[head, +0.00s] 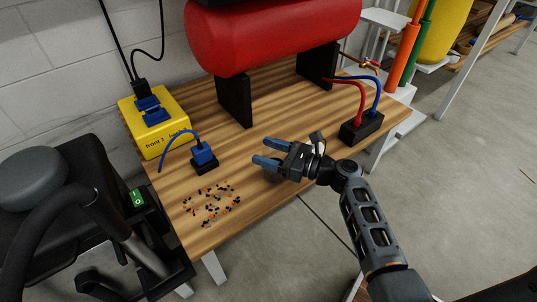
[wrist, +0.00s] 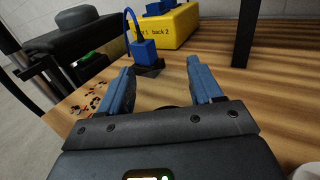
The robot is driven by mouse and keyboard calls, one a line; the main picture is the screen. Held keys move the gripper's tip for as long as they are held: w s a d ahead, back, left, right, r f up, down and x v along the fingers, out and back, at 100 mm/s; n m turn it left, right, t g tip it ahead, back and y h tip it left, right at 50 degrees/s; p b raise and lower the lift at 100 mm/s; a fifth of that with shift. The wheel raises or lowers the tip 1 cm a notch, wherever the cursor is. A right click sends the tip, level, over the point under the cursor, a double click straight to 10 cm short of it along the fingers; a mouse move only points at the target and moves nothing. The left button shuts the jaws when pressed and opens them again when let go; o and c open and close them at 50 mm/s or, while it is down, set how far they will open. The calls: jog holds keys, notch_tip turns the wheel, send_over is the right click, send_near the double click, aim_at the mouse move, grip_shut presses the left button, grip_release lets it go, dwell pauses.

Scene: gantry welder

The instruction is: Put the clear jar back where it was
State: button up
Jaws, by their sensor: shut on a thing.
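My gripper (head: 265,152) is above the front middle of the wooden table (head: 262,195), with its blue fingers pointing left. In the wrist view the two fingers (wrist: 160,90) stand apart, with the clear jar between them. The jar is see-through and its outline is very hard to make out; the table shows through the gap. A faint grey patch lies below the fingers in the head view. I cannot tell whether the jar touches the table.
Small black and orange bits (head: 211,203) lie scattered at the table's front left. A blue plug on a black base (head: 204,158) stands behind them. A yellow box (head: 155,122), red tank (head: 270,35) and black block with hoses (head: 361,128) stand farther back. Bare wood lies between.

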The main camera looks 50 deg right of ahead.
jog(key=shift+f, duration=0.1)
jog(key=o, duration=1.5)
